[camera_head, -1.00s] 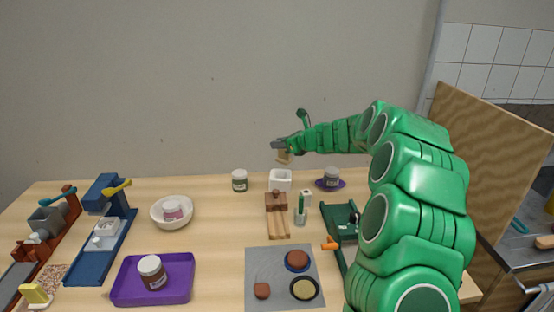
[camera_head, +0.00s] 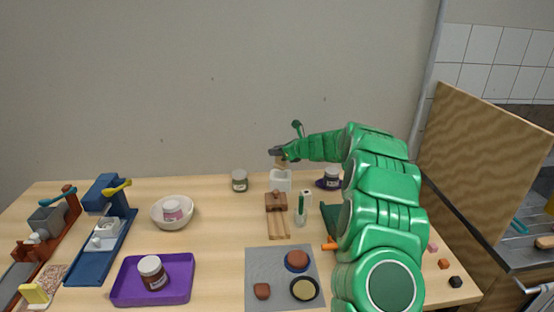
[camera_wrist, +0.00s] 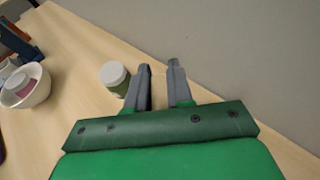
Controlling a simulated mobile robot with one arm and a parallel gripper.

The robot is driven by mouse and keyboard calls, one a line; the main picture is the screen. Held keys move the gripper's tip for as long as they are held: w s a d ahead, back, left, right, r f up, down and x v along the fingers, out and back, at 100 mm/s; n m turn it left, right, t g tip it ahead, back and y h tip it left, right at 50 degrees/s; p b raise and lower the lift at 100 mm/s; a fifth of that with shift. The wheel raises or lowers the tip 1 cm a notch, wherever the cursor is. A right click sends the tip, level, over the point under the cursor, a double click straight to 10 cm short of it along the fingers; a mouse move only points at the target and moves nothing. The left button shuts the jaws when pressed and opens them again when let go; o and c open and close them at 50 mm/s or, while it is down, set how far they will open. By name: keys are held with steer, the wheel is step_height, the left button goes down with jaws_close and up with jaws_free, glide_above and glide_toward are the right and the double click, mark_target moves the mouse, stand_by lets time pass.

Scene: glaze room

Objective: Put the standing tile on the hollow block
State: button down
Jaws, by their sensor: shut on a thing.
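The tan tile (camera_head: 281,163) hangs upright under my gripper (camera_head: 277,152) in the head view, just above the white hollow block (camera_head: 280,182). The tile's lower edge is close to the block's top; I cannot tell whether they touch. My gripper is shut on the tile. In the wrist view, the two grey fingers of my gripper (camera_wrist: 160,72) stand a little apart, and the tile and block are hidden there.
A green-labelled jar (camera_head: 239,181) stands left of the block and shows in the wrist view (camera_wrist: 115,79). A jar on a purple saucer (camera_head: 319,184) stands to the right. A wooden stand (camera_head: 277,221) and a pen holder (camera_head: 301,217) are in front. Bare table lies between bowl (camera_head: 171,213) and stand.

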mark_target(276, 158)
steer(key=shift+w+f, duration=0.15)
steer(key=shift+f, duration=0.75)
steer(key=shift+w+f, duration=0.1)
steer(key=shift+f, duration=0.75)
steer(key=shift+f, duration=0.15)
steer(key=c, duration=1)
jaws_free()
steer(key=shift+s+r, duration=0.1)
steer(key=shift+r, duration=0.1)
steer(key=v, duration=1.1)
steer(key=shift+s+d+r, duration=0.2)
steer(key=shift+s+d, duration=0.05)
steer(key=shift+d, duration=0.05)
